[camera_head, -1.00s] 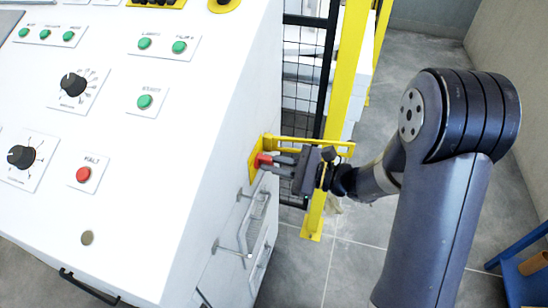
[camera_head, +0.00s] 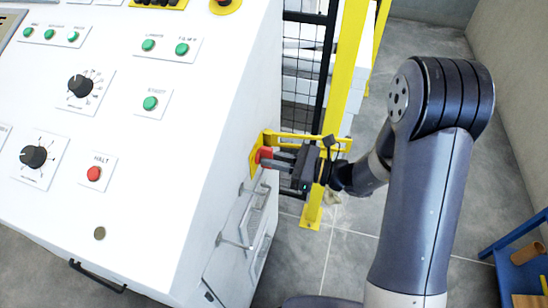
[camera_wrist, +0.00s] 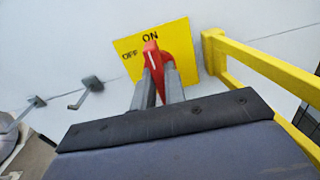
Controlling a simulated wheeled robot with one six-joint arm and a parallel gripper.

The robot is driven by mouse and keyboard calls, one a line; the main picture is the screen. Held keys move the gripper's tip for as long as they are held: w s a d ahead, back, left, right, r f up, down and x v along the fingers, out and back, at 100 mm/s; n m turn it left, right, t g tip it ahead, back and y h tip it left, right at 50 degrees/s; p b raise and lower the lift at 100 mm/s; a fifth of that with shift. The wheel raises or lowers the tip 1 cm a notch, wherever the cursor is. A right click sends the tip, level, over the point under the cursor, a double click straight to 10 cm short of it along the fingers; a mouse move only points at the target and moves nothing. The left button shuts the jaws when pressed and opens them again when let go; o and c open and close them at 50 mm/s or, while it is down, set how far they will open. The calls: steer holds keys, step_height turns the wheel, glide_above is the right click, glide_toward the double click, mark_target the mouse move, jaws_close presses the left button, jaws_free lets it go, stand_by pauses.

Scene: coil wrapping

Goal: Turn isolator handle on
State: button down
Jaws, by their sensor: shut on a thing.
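The red isolator handle (camera_wrist: 154,58) sits on a yellow plate (camera_wrist: 186,36) marked ON and OFF on the white cabinet side. In the wrist view its white line points up, slightly left of the word ON and right of OFF. My gripper (camera_wrist: 160,85) has a finger on either side of the handle and is shut on it. In the head view the gripper (camera_head: 268,160) reaches the red handle (camera_head: 263,154) from the right. The fingers hide the handle's lower part.
A yellow guard bar (camera_wrist: 245,55) stands out close to the right of the plate. A yellow post (camera_head: 343,80) with black mesh stands behind the gripper. Metal drawer handles (camera_head: 238,222) are below. A blue shelf (camera_head: 522,265) is at the lower right; grey floor lies between.

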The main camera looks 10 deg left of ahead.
steer(key=c, duration=1.5)
jaws_free()
steer(key=shift+o, duration=0.2)
steer(key=shift+d, duration=0.1)
steer(key=d, duration=1)
steer(key=shift+s+d+b, duration=0.35)
steer(key=shift+s, duration=0.05)
steer(key=a, duration=1.1)
steer(key=shift+w+p, duration=0.35)
steer(key=shift+w, duration=0.05)
steer(key=shift+d, duration=0.1)
